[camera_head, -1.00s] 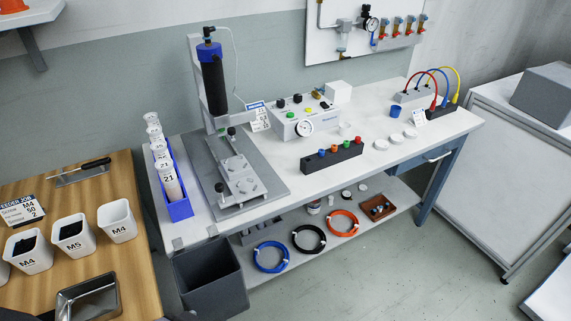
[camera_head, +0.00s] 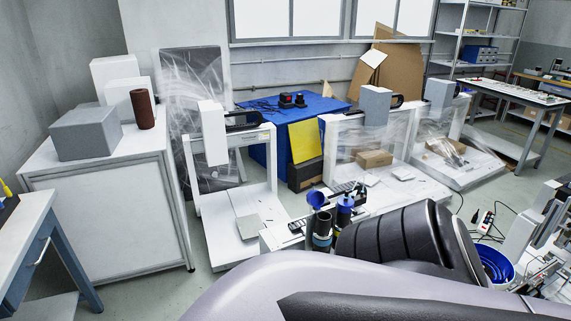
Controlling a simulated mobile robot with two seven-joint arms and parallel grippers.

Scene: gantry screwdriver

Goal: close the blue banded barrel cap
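Two dark cylinders stand close together on a bench just beyond my arm, small in the picture. The left dark barrel (camera_head: 322,236) has a blue cap-like part (camera_head: 316,198) above it that looks raised and tilted. The right dark cylinder (camera_head: 343,216) has a blue part (camera_head: 345,201) near its top. I cannot tell for sure which is the blue banded barrel or how its cap sits. A large grey and black link of my arm fills the bottom and hides part of the bench.
White gantry frames (camera_head: 208,175) stand around the bench. A white cabinet (camera_head: 110,205) with boxes stands at the left, and a blue-covered table (camera_head: 270,122) at the back. A blue bucket (camera_head: 497,266) and cables lie at the right. Floor (camera_head: 212,282) shows between cabinet and bench.

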